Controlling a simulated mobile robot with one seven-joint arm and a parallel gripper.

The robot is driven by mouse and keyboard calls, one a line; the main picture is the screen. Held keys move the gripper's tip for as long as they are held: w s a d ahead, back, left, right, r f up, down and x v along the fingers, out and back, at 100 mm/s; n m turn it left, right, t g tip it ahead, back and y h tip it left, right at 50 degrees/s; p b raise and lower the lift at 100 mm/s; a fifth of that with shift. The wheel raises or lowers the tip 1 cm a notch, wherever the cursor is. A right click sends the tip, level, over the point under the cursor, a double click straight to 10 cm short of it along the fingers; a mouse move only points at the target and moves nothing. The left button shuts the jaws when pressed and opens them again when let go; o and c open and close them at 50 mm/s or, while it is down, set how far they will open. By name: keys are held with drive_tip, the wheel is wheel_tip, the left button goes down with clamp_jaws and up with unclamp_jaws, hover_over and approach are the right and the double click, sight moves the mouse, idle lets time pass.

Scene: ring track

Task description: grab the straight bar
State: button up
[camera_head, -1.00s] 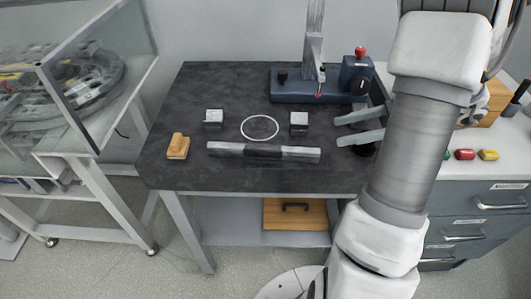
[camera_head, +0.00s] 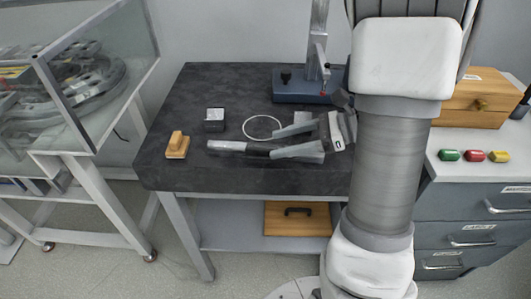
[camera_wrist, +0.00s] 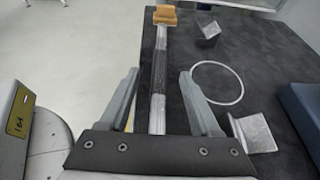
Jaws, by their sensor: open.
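The straight bar (camera_head: 228,147) lies on the dark table, silver at its ends with a black middle section. In the head view its right part is partly hidden behind a finger of my gripper (camera_head: 295,140). In the wrist view the bar (camera_wrist: 158,75) runs away from me between the two spread fingers of my gripper (camera_wrist: 160,95), with a gap on each side. The gripper is open and holds nothing. Its height above the bar is hard to tell.
A white ring (camera_head: 262,127), a metal block (camera_head: 214,119) and a wooden block (camera_head: 178,145) are on the table (camera_head: 230,85). A second metal block (camera_wrist: 254,132) is right of my gripper. A blue-based stand (camera_head: 300,88) is at the back.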

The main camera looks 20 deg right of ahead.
drive_tip(key=shift+x, duration=1.05)
clamp_jaws()
idle(0.6)
